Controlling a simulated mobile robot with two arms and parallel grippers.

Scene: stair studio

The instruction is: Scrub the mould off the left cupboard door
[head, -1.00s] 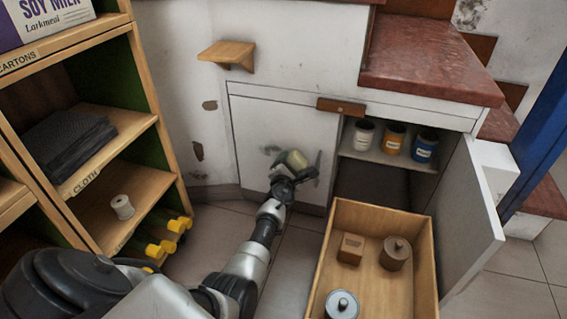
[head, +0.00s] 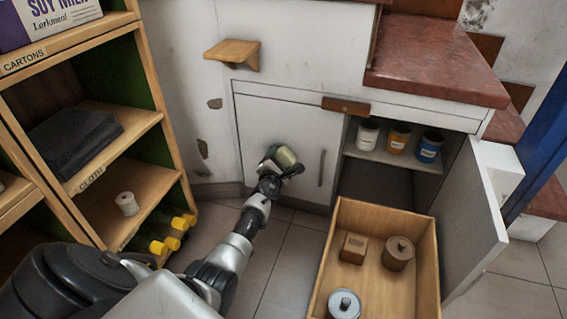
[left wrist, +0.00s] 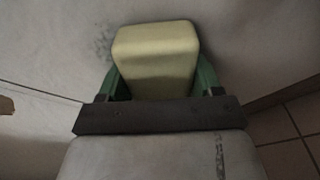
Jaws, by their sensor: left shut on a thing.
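The left cupboard door (head: 305,125) is white, shut, and has a dark handle (head: 321,168) on its right side. My left gripper (head: 280,163) is shut on a pale yellow-green sponge (head: 287,156) in front of the door. In the left wrist view the sponge (left wrist: 155,55) sits between the green fingers, with its far end close to the door; I cannot tell whether it touches. Grey mould (left wrist: 104,42) shows on the door just left of the sponge. The sponge and gripper hide part of the door. My right gripper is not in view.
A wooden box (head: 432,240) with a small block and tins stands in front of the open cupboard with several jars. Its open door (head: 470,225) juts out at right. A wooden shelf unit (head: 150,120) stands at left. A small wooden bracket shelf (head: 232,52) projects above.

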